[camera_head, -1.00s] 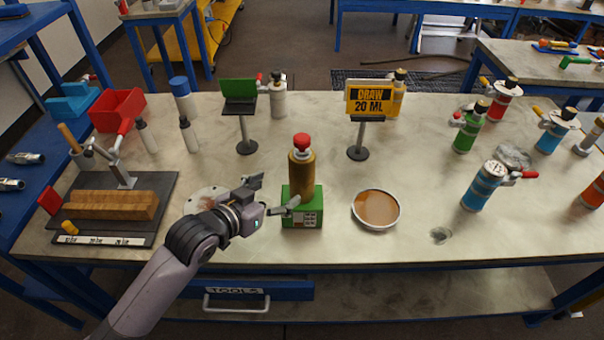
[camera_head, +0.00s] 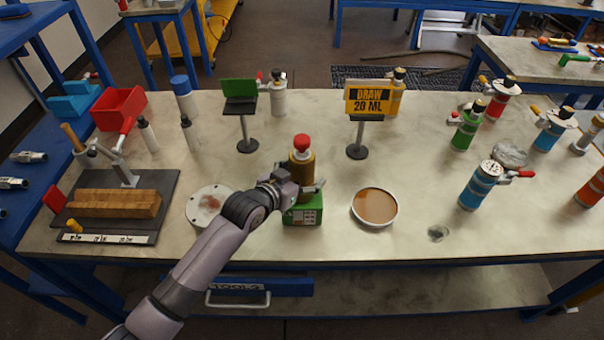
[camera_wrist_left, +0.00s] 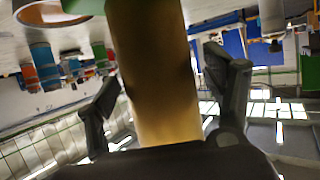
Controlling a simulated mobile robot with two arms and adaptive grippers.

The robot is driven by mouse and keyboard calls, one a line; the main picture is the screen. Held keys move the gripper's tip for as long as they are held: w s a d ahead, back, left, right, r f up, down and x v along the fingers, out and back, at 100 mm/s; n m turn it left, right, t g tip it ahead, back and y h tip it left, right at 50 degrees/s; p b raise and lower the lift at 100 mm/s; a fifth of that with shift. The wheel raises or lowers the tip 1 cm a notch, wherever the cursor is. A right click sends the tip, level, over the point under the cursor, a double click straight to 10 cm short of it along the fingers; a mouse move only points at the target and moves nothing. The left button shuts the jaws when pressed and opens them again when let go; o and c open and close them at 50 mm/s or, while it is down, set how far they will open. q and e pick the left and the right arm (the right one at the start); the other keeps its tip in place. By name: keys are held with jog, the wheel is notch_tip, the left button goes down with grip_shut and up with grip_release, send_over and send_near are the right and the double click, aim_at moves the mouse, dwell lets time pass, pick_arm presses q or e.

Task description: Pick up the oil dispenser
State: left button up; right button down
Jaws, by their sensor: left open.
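The oil dispenser (camera_head: 302,165) is a brown-gold cylinder with a white collar and a red knob on top. It stands upright on a green block (camera_head: 303,213) with a white label, near the front middle of the table. My left gripper (camera_head: 305,188) is at the dispenser's lower body, coming from the front left. In the left wrist view the dispenser's golden body (camera_wrist_left: 155,75) fills the middle, between the two dark open fingers (camera_wrist_left: 165,100). A gap shows on the right side; contact on the left is unclear. My right gripper is out of view.
A round dish of brown liquid (camera_head: 375,207) lies right of the green block. A white disc (camera_head: 209,205) is at its left. A yellow "DRAW 20 ML" sign (camera_head: 368,98) stands behind. Several coloured flanged vessels, including a blue one (camera_head: 481,187), stand at the right.

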pick_arm(q)
jog(key=shift+c, duration=0.2)
jog(key=c, duration=1.5)
jog(key=shift+r, duration=0.1)
jog(key=shift+c, duration=1.1)
jog(key=shift+r, duration=0.1)
